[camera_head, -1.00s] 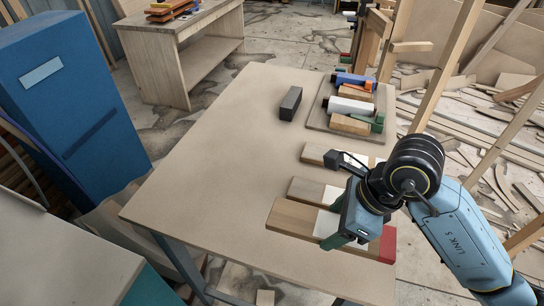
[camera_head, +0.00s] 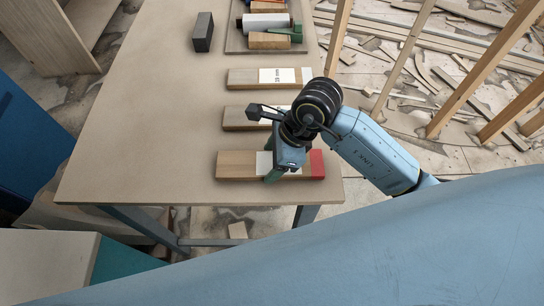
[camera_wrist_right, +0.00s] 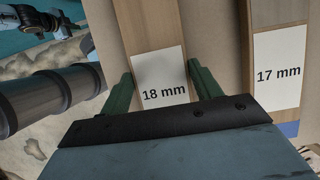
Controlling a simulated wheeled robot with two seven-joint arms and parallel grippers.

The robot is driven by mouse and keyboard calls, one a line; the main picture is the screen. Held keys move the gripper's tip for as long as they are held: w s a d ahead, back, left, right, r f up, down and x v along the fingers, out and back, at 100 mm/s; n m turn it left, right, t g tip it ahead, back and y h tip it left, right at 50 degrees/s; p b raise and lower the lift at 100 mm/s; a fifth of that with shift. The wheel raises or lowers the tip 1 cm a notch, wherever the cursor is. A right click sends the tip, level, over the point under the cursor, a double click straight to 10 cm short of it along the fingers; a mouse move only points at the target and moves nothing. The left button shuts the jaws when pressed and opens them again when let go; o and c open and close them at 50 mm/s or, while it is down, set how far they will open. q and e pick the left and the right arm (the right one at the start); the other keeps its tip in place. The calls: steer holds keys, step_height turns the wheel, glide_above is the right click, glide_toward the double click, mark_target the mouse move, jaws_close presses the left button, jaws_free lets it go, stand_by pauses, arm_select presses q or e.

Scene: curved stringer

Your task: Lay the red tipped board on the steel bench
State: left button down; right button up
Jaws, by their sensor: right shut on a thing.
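The red tipped board (camera_head: 236,165) lies at the near right corner of the tan table, with a white label at its middle and its red end to the right. My right gripper (camera_head: 277,172) is shut on it across the label. In the right wrist view, the green fingers stand on both sides of the board (camera_wrist_right: 150,28), whose label reads "18 mm". The board appears to rest on the table; I cannot tell if it is slightly raised. No bench can be made out clearly as the steel one.
Two similar boards, a middle one (camera_head: 238,117) and a far one (camera_head: 243,78), lie beyond on the tan table (camera_head: 150,110). A dark block (camera_head: 203,32) and a tray (camera_head: 236,42) of parts are farther back. The table's left half is clear. Wooden posts (camera_head: 475,65) stand at right.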

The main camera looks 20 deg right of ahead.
arm_select(q)
steer(key=shift+s, duration=0.15)
arm_select(e)
steer(key=shift+f, duration=0.1)
steer(key=shift+f, duration=0.15)
arm_select(q)
steer(key=shift+s+f, duration=0.1)
steer(key=shift+s, duration=0.15)
arm_select(e)
steer(key=o, duration=1.1)
steer(key=shift+o, duration=0.2)
steer(key=shift+d+r, duration=0.1)
steer(key=shift+r, duration=0.35)
arm_select(q)
steer(key=shift+r+p, duration=0.4)
steer(key=shift+r, duration=0.1)
arm_select(e)
steer(key=v, duration=1.1)
steer(key=shift+s+d+r, duration=0.1)
steer(key=shift+s+d, duration=0.05)
